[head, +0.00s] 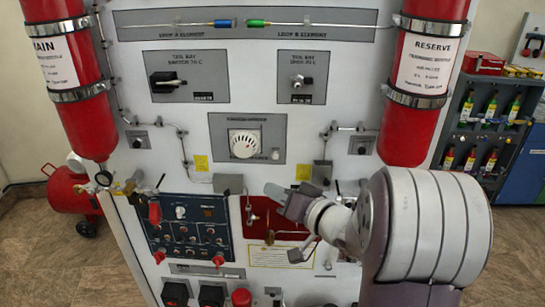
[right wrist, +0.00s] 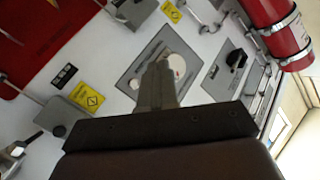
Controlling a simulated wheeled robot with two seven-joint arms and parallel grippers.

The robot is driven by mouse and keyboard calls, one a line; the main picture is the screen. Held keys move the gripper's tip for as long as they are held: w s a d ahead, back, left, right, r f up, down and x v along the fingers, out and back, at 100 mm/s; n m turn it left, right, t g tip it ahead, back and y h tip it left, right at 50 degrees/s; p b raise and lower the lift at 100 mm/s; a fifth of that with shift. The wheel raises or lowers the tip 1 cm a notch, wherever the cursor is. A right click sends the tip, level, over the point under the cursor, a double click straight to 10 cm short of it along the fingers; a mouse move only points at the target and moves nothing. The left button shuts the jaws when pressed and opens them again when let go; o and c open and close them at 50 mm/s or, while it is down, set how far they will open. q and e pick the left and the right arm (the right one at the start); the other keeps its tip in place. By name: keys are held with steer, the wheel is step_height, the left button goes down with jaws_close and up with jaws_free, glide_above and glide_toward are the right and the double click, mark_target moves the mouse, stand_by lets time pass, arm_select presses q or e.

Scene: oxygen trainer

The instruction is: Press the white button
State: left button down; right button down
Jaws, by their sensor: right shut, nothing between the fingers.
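A white round device (head: 244,143) sits on a grey plate in the middle of the upright panel. A small white button-like part (head: 276,155) is at the plate's lower right; it is too small to make out clearly. My right gripper (head: 271,190) is shut and empty, below and slightly right of the round device, pointing up and left. In the right wrist view, the shut fingers (right wrist: 159,68) overlap the white round device (right wrist: 178,66) and hide part of it. I cannot tell contact from the frames. My left gripper is not in view.
A blue control panel (head: 188,238) with a white knob (head: 180,212) and red handles is at lower left. A red plate (head: 256,222) lies behind my right gripper. Red cylinders (head: 75,80) and (head: 425,85) flank the panel. Grey boxes and pipes stick out below the round device.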

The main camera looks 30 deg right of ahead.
mark_target(275, 156)
steer(key=shift+d, duration=0.15)
steer(key=shift+w+d, duration=0.75)
steer(key=shift+w, duration=0.5)
steer(key=shift+w+d, duration=0.7)
steer(key=shift+w, duration=0.55)
steer(key=shift+w+d, duration=0.75)
steer(key=shift+w, duration=0.5)
steer(key=shift+w+d+r+p, duration=0.1)
steer(key=shift+w+d+p, duration=0.15)
steer(key=shift+p, duration=0.25)
steer(key=shift+w, duration=0.1)
